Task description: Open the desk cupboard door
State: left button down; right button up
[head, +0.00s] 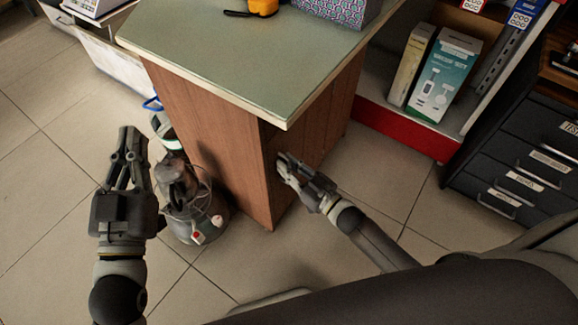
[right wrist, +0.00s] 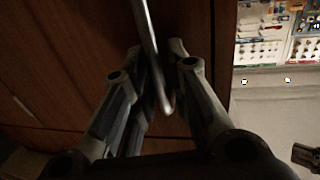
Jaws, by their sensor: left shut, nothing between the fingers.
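The desk (head: 207,140) has brown wooden sides under a pale green top. The side at its right, below the top's front corner, is the cupboard face; it also shows as dark wood panels with seams in the right wrist view (right wrist: 60,60). My right gripper (head: 284,163) is at this face, below the top. In the right wrist view a thin metal handle (right wrist: 148,30) runs down between its fingers; whether they grip it is unclear. The door looks closed. My left gripper (head: 131,135) is shut and empty, left of the desk above the floor.
A grey vacuum-like machine (head: 185,195) stands on the floor against the desk's left side. A shelf with a red base (head: 405,130) holds boxes behind. A dark drawer cabinet (head: 520,150) stands at the right. Tiled floor between is clear.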

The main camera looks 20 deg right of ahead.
grip_shut()
